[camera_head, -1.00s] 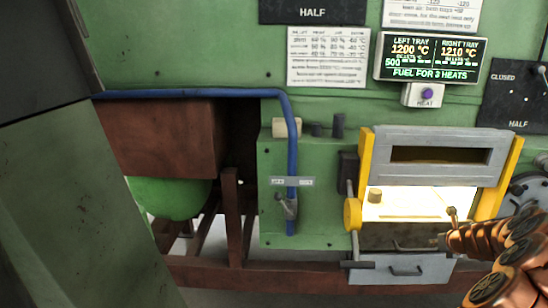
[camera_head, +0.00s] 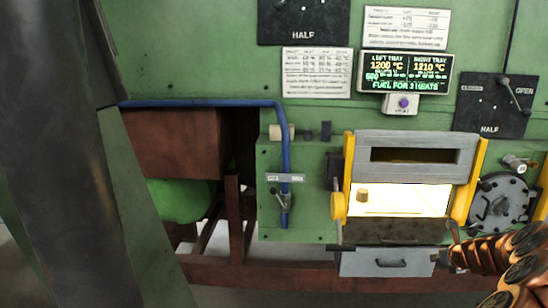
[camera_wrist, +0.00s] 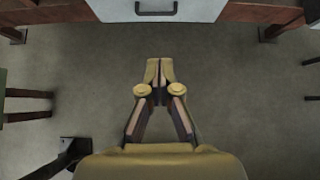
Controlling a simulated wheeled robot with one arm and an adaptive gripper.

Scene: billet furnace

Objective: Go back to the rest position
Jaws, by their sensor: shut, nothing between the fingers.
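My gripper (camera_wrist: 157,72) shows in the wrist view with its yellow fingertips together and nothing between them. It points over bare grey floor, short of the grey drawer front at the top of that view. In the head view my copper-coloured arm enters at the lower right, in front of the furnace's lower right side; the fingertips there are hard to make out. The furnace opening (camera_head: 400,198) glows white-yellow under its raised grey door (camera_head: 410,157). A small tan billet (camera_head: 362,195) stands inside at the left.
A grey drawer (camera_head: 388,263) with a handle sits below the furnace, and it also tops the wrist view (camera_wrist: 160,8). A round grey hatch (camera_head: 502,203) is at the right. A blue pipe (camera_head: 284,150) runs down the green panel. The floor (camera_wrist: 240,90) around my gripper is clear.

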